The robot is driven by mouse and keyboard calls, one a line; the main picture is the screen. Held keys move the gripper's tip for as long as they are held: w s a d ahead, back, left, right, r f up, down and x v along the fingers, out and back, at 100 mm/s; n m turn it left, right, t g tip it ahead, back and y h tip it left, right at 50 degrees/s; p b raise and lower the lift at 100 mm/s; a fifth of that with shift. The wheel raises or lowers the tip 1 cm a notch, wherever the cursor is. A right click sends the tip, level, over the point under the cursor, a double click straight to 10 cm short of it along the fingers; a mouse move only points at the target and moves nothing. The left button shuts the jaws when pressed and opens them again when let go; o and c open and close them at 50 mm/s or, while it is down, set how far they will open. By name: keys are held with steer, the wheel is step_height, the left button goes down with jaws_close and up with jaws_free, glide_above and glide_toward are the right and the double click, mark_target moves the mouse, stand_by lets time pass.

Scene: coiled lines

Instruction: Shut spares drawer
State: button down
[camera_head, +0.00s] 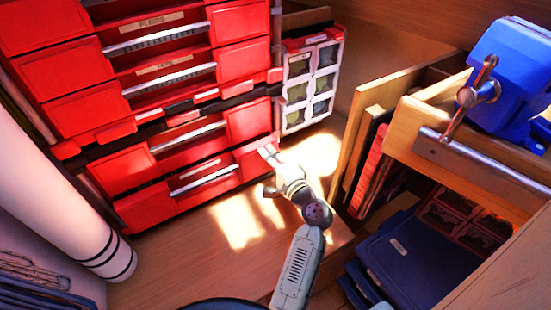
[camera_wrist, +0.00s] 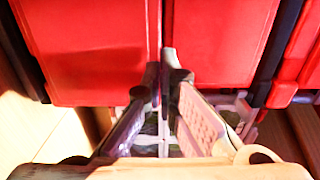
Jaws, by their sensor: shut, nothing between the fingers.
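A red drawer cabinet (camera_head: 173,112) stands at the left in the head view, its drawers fitted with silvery handles. The lowest drawer (camera_head: 148,208) appears to stand forward of the drawer above it (camera_head: 122,172). No label reading "spares" can be made out, so I cannot tell from lettering which drawer is the spares drawer. My gripper (camera_head: 270,152) is at the right end of the lowest drawer. In the wrist view, my gripper (camera_wrist: 163,68) is shut and empty, with its tips in front of a narrow gap between two red panels (camera_wrist: 82,45). Contact is unclear.
A clear-fronted organiser (camera_head: 311,82) hangs right of the cabinet. A wooden bench with a blue vise (camera_head: 510,65) and blue cases (camera_head: 405,262) is at the right. The wooden floor before the cabinet is clear.

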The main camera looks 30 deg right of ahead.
steer(key=shift+w, duration=0.25)
steer(key=shift+w+b, duration=0.3)
steer(key=shift+w, duration=0.9)
steer(key=shift+s, duration=0.1)
